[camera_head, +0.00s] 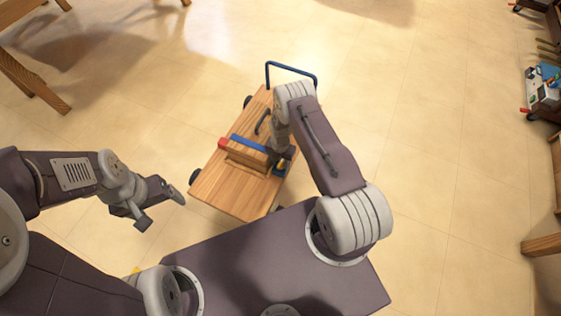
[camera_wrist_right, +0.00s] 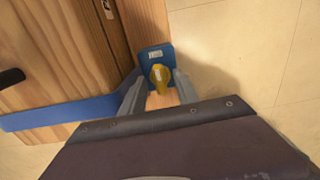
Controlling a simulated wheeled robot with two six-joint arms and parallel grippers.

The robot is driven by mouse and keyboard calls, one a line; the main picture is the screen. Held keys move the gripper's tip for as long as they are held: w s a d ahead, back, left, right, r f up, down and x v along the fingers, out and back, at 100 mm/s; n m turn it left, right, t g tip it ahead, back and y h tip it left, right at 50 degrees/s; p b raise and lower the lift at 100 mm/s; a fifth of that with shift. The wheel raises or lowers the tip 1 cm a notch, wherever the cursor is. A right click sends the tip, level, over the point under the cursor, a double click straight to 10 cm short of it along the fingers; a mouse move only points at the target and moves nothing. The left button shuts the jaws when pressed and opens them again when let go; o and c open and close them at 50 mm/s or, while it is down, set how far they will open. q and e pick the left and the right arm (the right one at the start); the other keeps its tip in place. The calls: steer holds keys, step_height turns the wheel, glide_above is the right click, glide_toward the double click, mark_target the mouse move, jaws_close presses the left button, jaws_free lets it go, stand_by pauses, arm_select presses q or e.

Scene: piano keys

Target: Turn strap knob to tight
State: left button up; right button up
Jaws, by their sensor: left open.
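A yellow knob (camera_wrist_right: 160,77) sits on a blue plate (camera_wrist_right: 157,57) at the end of a blue strap (camera_wrist_right: 70,111). In the right wrist view, my right gripper (camera_wrist_right: 160,84) has one finger on each side of the knob, with small gaps showing, so it looks open around it. In the head view the strap (camera_head: 248,143) runs across a wooden block on a cart, and my right gripper (camera_head: 280,160) is at its right end, mostly hidden by my arm. My left gripper (camera_head: 161,207) is open and empty, left of the cart.
The wooden cart (camera_head: 230,195) has a blue push handle (camera_head: 291,70) and dark wheels. A red piece (camera_head: 223,144) is at the strap's left end. A dark handle (camera_head: 262,122) stands on the cart. Wooden furniture (camera_head: 32,82) is at the upper left; the floor around is open.

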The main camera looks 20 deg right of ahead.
mark_target(280, 163)
step_height(280, 163, up, 9)
steer(key=p, duration=0.4)
steer(key=shift+p, duration=0.4)
